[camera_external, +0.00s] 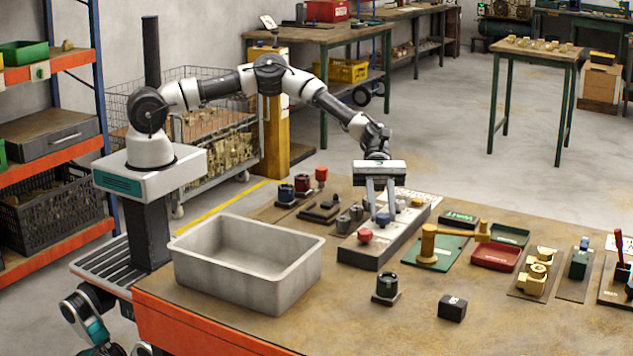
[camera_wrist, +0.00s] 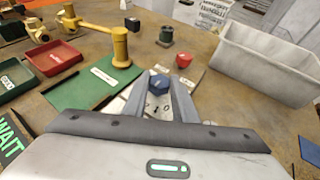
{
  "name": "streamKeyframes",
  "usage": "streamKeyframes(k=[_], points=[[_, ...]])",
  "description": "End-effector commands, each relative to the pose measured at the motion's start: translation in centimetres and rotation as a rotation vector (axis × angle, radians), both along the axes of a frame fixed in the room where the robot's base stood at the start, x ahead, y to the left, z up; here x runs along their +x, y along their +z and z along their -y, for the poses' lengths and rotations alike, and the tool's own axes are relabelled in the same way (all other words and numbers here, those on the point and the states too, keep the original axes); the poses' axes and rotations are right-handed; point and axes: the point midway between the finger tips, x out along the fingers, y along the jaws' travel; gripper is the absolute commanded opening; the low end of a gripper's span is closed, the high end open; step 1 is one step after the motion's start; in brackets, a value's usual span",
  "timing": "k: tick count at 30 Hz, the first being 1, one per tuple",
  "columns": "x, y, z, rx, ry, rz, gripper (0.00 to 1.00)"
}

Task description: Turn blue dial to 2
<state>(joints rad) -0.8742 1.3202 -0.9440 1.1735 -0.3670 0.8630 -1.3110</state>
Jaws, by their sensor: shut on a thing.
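The blue dial (camera_external: 382,219) sits on the top of a long grey panel block (camera_external: 372,252) on the workbench. In the wrist view the blue dial (camera_wrist: 158,84) shows between the ends of my two fingers, above a white plate with dark marks (camera_wrist: 158,106) that I cannot read as numbers. My gripper (camera_external: 381,208) points down from above the block and is shut on the blue dial. The dial's pointer setting is too small to tell. A red dial (camera_external: 365,235) sits on the same block, nearer the camera; it also shows in the wrist view (camera_wrist: 183,60).
A large grey bin (camera_external: 247,285) stands to the left of the block. A brass tap-like piece on a green mat (camera_external: 438,255) stands close on the right. A dark round piece (camera_external: 386,288) and a black block (camera_external: 452,308) lie in front, with bare bench around them.

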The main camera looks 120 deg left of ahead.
Motion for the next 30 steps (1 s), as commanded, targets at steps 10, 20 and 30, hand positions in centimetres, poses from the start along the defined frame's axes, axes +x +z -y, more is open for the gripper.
streamKeyframes(k=[10,20,30], points=[[0.0,-0.1,0.0,0.001,0.001,0.0,0.44],[-0.6,0.7,-1.4,0.001,0.005,0.0,0.44],[-4.3,3.6,-7.7,0.002,0.006,0.0,0.44]])
